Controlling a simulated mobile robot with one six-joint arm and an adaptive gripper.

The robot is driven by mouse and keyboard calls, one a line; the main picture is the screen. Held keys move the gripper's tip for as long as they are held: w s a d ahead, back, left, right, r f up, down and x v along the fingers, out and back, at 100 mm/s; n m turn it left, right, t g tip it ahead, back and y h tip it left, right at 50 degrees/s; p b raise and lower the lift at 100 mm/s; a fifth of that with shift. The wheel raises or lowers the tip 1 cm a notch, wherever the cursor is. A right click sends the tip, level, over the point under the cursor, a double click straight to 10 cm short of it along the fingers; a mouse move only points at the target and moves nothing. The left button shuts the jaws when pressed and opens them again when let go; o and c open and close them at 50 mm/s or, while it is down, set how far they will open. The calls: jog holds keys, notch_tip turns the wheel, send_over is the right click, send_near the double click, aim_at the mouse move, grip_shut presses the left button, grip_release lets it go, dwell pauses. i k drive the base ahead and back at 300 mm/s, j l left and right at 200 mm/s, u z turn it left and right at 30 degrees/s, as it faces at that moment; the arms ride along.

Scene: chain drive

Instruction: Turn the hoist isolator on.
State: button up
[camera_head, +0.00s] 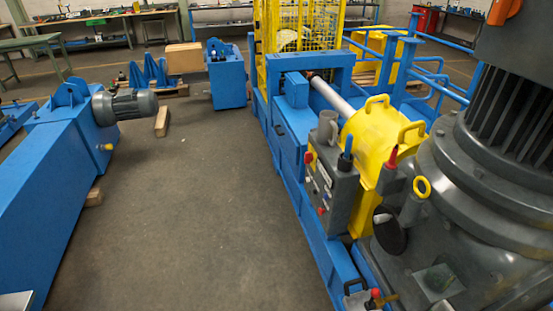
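I cannot single out the hoist isolator for certain. A grey control box (343,190) with small red, white and dark knobs stands on the blue machine frame right of centre. A dark handle with a blue part (346,155) and a red-tipped lever (391,160) stick up near it. A small red knob (376,294) shows low down at the bottom edge. The markings and switch positions are too small to read. My gripper is not in view.
A blue beam with a grey motor (125,105) lies at left. The grey floor (200,210) between it and the blue frame (290,150) is clear. A yellow guard (375,130) and a large finned grey machine (480,200) crowd the right. Wooden blocks (162,122) lie farther back.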

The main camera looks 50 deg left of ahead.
aim_at(309, 157)
jog(key=u, duration=1.55)
jog(key=i+j, duration=0.15)
jog(key=i, duration=0.3)
jog(key=i+j, duration=0.1)
jog(key=i, duration=0.4)
jog(key=i+j+z, duration=0.1)
jog(key=i, duration=0.35)
jog(key=i+j, duration=0.2)
jog(key=i, duration=0.25)
jog(key=i+j, duration=0.2)
jog(key=i, duration=0.3)
jog(key=i+j, duration=0.15)
jog(key=i, duration=0.3)
jog(key=l+z, duration=0.05)
